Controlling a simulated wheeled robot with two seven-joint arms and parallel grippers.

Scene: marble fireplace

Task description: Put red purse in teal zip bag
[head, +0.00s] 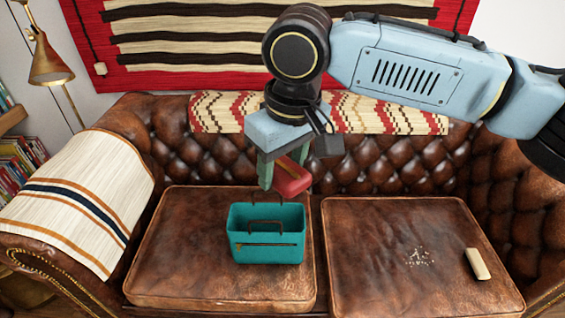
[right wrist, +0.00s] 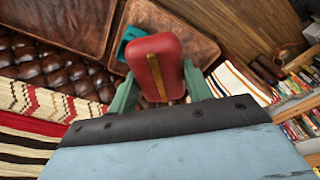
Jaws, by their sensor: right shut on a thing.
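The red purse (head: 291,179) is held in my right gripper (head: 283,178), above and slightly behind the teal zip bag (head: 266,250). The bag stands upright on the left seat cushion, with a dark handle and a zip line on its front. Its top looks open. In the right wrist view the purse (right wrist: 155,65) sits between the green fingers of my right gripper (right wrist: 158,90), with a yellowish strip down its face. The purse hides most of the teal bag (right wrist: 126,42) there. My left gripper is not in view.
The brown leather sofa has two seat cushions; the right cushion (head: 410,265) bears a small cream object (head: 477,264). A striped throw (head: 80,205) covers the left armrest. A patterned blanket (head: 375,115) lies over the tufted backrest. A lamp (head: 50,62) and books (head: 20,165) are at left.

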